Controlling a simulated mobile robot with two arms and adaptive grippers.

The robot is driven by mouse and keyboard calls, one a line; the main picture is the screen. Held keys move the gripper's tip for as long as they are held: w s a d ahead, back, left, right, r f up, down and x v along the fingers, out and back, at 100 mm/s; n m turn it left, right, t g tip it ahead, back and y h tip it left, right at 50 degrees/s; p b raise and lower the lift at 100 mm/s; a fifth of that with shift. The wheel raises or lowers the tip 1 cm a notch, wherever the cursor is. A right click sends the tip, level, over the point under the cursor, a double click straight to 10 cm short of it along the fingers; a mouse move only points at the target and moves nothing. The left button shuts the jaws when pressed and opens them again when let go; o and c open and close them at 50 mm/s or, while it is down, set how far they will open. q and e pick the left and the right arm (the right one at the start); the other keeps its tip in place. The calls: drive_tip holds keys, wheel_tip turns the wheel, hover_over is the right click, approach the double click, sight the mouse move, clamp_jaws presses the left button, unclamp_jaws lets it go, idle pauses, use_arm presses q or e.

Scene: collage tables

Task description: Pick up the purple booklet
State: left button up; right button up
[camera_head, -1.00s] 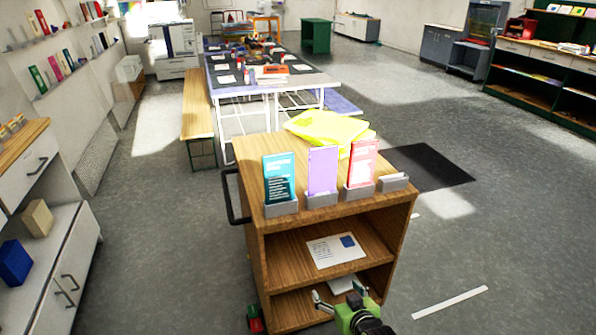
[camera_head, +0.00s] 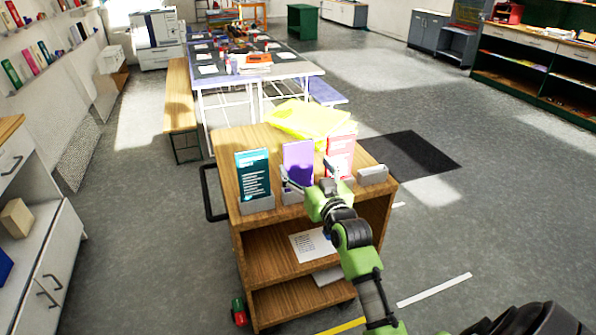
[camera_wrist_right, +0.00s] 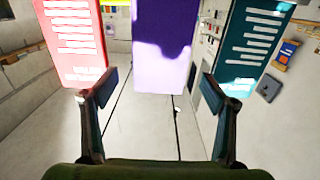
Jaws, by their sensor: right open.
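The purple booklet (camera_head: 298,159) stands upright in a small grey holder (camera_head: 290,197) on top of a wooden cart (camera_head: 228,150), between a teal booklet (camera_head: 253,172) and a red booklet (camera_head: 341,150). My right gripper (camera_head: 307,178) is open in front of the purple booklet and hides part of its lower half and holder. In the right wrist view the purple booklet (camera_wrist_right: 160,45) lies ahead between the two spread fingers (camera_wrist_right: 158,82). The red booklet (camera_wrist_right: 73,40) is at left there and the teal one (camera_wrist_right: 250,45) at right. My left gripper is not in view.
An empty grey holder (camera_head: 373,175) stands right of the red booklet. A yellow stack (camera_head: 305,120) lies behind the booklets. The cart's shelf holds a printed sheet (camera_head: 311,244). A bench (camera_head: 180,95) and a long table stand behind. The floor at right is open.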

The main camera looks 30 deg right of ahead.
sight(299, 159)
drive_tip(key=shift+x, duration=0.8)
drive_tip(key=shift+p+x, duration=0.55)
drive_tip(key=shift+x, duration=1.6)
drive_tip(key=shift+c, duration=0.3)
drive_tip(key=c, duration=1.5)
